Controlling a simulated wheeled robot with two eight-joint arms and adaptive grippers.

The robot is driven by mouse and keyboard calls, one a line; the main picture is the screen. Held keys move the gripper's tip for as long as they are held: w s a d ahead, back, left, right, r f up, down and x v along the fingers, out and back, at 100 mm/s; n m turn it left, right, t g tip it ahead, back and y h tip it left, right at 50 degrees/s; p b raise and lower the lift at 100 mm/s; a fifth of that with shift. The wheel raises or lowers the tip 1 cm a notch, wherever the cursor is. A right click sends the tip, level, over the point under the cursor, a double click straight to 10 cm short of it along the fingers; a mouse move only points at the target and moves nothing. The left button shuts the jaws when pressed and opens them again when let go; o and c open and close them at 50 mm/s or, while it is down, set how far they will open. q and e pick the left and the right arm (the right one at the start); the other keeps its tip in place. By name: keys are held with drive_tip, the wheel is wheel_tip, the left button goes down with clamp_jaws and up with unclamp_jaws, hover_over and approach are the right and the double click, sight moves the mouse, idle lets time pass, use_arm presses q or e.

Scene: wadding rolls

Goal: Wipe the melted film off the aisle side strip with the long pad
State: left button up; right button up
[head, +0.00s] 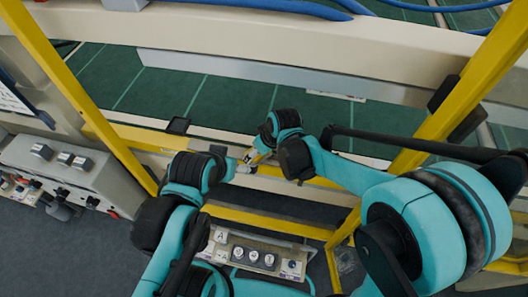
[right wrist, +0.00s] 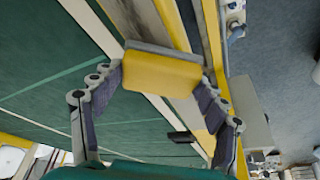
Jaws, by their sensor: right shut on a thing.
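A yellow pad with a grey edge (right wrist: 162,70) is between the fingers of my right gripper (right wrist: 160,82) in the right wrist view, and the gripper is shut on it. In the head view my right gripper (head: 255,157) is over the pale strip (head: 215,135) along the near edge of the green bed; the pad is mostly hidden there. The strip also runs past the pad in the right wrist view (right wrist: 80,12). I cannot make out melted film on it. My left gripper (head: 238,166) is close beside the right one; its fingers are too small to read.
Yellow posts (head: 412,150) stand left and right of the opening. A yellow rail (head: 270,222) crosses below. A small dark bracket (head: 178,126) sits at the strip. A control panel (head: 258,256) is below, and a grey console (head: 65,165) stands at left.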

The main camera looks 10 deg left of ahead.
sight(267, 155)
drive_tip(key=shift+d, duration=1.65)
drive_tip(key=shift+d+f+b, duration=0.15)
drive_tip(key=shift+d+b, duration=0.25)
drive_tip(key=shift+d, duration=4.65)
wheel_tip(267, 155, up, 6)
drive_tip(key=p, duration=0.4)
drive_tip(key=shift+r, duration=0.2)
